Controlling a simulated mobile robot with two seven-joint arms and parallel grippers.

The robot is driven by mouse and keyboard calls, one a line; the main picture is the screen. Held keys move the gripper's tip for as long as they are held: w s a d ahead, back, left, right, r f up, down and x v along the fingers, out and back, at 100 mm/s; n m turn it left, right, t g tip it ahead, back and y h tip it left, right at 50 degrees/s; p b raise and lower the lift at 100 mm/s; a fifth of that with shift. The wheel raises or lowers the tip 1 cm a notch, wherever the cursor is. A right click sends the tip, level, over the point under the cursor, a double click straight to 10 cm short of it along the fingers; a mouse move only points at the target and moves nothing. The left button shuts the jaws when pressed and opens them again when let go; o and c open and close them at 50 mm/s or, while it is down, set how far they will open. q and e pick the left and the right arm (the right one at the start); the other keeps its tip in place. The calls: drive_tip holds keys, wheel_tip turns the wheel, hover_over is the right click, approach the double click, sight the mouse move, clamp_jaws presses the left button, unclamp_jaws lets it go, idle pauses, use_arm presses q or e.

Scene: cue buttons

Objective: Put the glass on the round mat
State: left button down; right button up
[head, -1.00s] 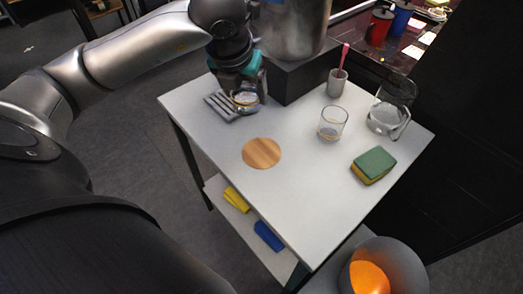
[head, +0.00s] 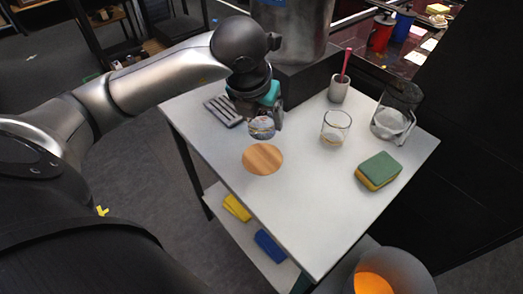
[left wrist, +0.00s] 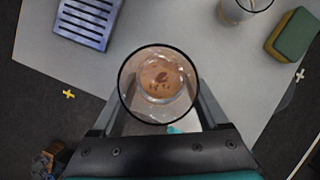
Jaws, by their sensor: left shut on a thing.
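My left gripper (head: 262,118) is shut on a small clear glass (head: 262,128). In the left wrist view the glass (left wrist: 158,84) shows from above, rim toward the camera, between the fingers (left wrist: 158,108). Brown patches show through its base; I cannot tell whether they are the mat. The round wooden mat (head: 263,159) lies bare on the white table, just in front of the held glass in the head view. The glass looks upright and apart from the mat; its exact height is unclear. My right gripper is out of view.
Another clear glass (head: 335,128), a larger glass jug (head: 393,118), a green and yellow sponge (head: 378,171) and a cup with a pink-handled brush (head: 339,88) stand to the right. A slotted grey rack (head: 222,111) lies at left. The table front (head: 310,225) is clear.

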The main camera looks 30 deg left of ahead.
sight(261, 134)
use_arm(q)
wheel_tip(261, 134, down, 5)
drive_tip(key=shift+r+b, duration=0.1)
drive_tip(key=shift+b, duration=0.3)
wheel_tip(261, 134, down, 4)
drive_tip(key=shift+f+b, duration=0.15)
drive_tip(key=shift+b, duration=0.3)
drive_tip(key=shift+f, duration=0.3)
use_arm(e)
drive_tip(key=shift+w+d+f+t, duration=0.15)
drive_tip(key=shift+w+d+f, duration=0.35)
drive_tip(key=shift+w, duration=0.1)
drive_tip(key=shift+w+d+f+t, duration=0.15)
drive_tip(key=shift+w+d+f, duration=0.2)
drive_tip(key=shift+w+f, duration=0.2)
use_arm(q)
drive_tip(key=shift+f, duration=0.1)
unclamp_jaws()
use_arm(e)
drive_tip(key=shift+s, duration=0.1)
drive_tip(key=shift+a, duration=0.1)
